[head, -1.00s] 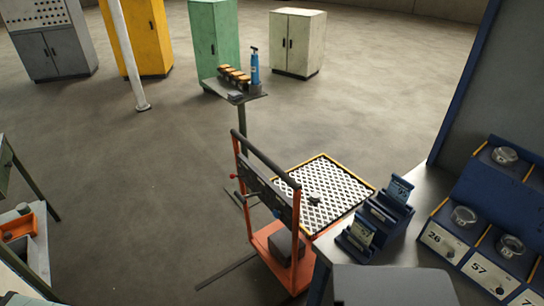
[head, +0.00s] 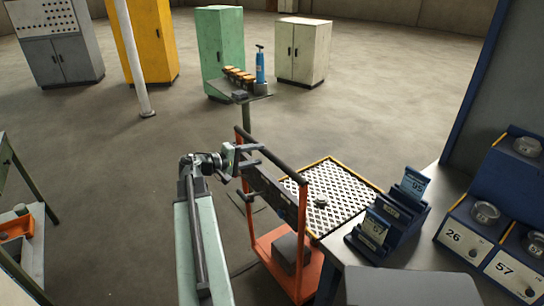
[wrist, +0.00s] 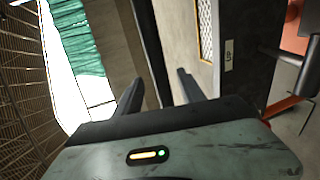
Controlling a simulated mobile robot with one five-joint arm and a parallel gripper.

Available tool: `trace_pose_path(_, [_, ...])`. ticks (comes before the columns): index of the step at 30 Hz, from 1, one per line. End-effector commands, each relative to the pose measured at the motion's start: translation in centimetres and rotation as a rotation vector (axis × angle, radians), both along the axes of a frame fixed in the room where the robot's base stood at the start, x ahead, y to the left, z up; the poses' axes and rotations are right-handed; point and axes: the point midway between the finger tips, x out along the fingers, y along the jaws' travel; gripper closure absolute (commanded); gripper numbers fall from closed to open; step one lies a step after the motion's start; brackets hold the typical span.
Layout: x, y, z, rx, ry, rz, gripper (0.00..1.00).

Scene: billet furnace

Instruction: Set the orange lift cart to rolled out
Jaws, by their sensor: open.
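The orange lift cart (head: 302,225) stands upright at the lower middle of the head view, left of the desk, with a dark push bar (head: 275,152) across its top. A dark panel and a grey box sit within its frame. An orange post (wrist: 285,106) and a dark bar (wrist: 284,55) show at the right.
A yellow-edged lattice plate (head: 335,198) lies behind the cart. The desk (head: 432,190) with card holders (head: 397,215) and numbered blue boxes is close on the right. A small stand (head: 244,98) with a blue bottle is behind. The floor at left is mostly clear.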

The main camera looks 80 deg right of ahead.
Motion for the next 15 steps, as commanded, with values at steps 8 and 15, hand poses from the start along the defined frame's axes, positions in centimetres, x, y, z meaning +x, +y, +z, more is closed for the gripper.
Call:
trace_pose_path(8, [-1.7,-1.6,-0.5,0.000,0.003,-0.003,0.53])
trace_pose_path(15, [-4.7,-4.4,-1.3,-0.001,0.002,-0.002,0.53])
